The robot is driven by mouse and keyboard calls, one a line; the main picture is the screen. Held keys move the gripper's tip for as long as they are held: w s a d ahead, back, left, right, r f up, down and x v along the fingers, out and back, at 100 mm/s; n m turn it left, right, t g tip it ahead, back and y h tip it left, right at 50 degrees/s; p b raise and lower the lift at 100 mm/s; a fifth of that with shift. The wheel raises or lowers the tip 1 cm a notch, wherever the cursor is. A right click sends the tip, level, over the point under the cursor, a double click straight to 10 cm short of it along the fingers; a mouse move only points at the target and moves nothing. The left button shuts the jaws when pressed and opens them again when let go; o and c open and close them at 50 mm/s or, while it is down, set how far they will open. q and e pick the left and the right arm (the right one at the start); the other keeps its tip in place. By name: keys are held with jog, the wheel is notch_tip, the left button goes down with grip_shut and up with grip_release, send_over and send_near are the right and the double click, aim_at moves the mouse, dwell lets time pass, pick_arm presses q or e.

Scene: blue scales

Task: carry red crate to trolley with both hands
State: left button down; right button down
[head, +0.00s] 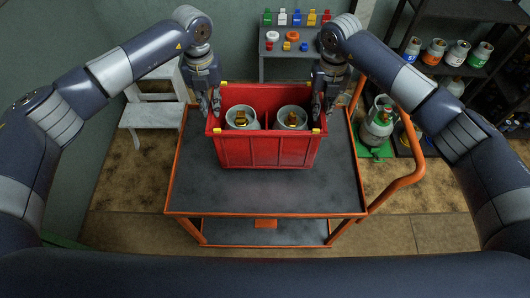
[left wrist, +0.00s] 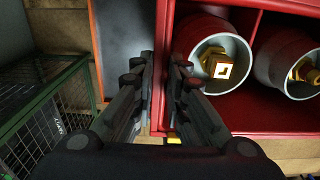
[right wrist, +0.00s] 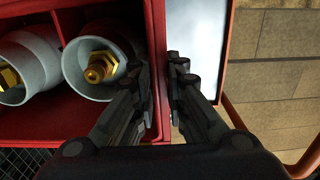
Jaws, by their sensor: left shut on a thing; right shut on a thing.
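The red crate (head: 266,152) is over the far part of the trolley's dark top (head: 265,190), which has an orange frame. I cannot tell whether it rests on the top or hangs just above it. Two grey cylinders with brass valves, a left one (head: 241,118) and a right one (head: 291,118), stand in the crate. My left gripper (head: 211,108) is shut on the crate's left wall, which also shows in the left wrist view (left wrist: 163,60). My right gripper (head: 322,108) is shut on the right wall, seen in the right wrist view (right wrist: 156,50).
The trolley's orange handle (head: 408,180) curves out at its right. A white step stool (head: 150,115) stands to the left. A grey-green cylinder (head: 377,122) stands on a green mat at the right. A shelf with several small cylinders (head: 433,50) is at the back right.

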pick_arm(q)
jog(key=shift+w+a+r, duration=0.1)
jog(key=shift+w, duration=0.05)
pick_arm(e)
jog(key=shift+w+d, duration=0.1)
jog(key=shift+r, duration=0.1)
